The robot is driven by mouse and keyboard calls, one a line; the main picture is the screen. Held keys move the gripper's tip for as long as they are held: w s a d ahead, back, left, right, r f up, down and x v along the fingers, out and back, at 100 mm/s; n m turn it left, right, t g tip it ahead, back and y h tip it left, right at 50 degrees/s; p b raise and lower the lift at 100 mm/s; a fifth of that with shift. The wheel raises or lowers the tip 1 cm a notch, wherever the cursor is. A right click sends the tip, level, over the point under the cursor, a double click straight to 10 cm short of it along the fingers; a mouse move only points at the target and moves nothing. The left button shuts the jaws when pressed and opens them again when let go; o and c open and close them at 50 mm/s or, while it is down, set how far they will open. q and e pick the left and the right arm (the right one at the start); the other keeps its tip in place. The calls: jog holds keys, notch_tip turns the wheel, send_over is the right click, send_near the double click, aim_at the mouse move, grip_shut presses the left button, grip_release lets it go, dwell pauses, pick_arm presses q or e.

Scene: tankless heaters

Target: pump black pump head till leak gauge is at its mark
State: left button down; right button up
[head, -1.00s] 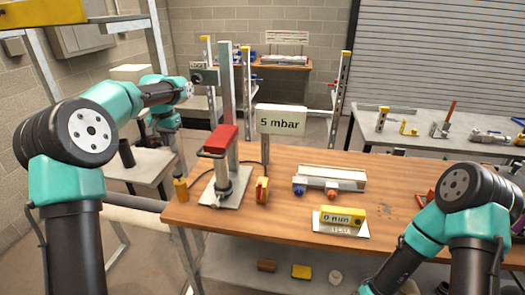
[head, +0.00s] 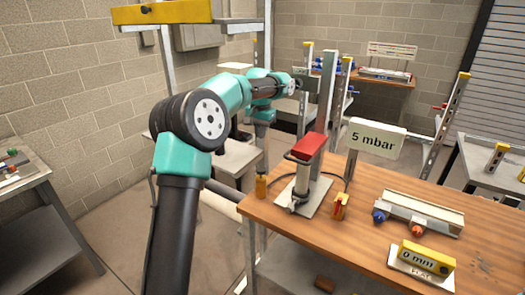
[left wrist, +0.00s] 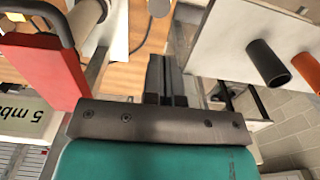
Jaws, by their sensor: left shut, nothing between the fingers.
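The pump (head: 304,180) stands upright on a pale base plate at the table's left end. A red block tops it, with a dark handle loop at its side; I see no clearly separate black head. The red block (left wrist: 38,78) also shows at the left of the left wrist view. My left gripper (head: 262,158) points down, left of the pump and apart from it. Its fingers (left wrist: 165,80) are shut and empty. A small grey box (head: 301,78) on the post behind the pump may be the gauge; its reading is too small to tell. My right gripper is out of view.
A side table (head: 225,160) lies left.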

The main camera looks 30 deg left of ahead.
aim_at(261, 169)
pick_arm(q)
notch_tip(261, 169, down, 14)
jog(key=shift+r, duration=0.15)
dwell(0.4)
jog(key=shift+f, duration=1.3)
jog(key=shift+s, duration=0.1)
notch_tip(261, 169, up, 14)
jog(key=shift+r, duration=0.2)
dwell(1.0)
notch_tip(261, 169, up, 2)
jog(key=shift+r, duration=0.15)
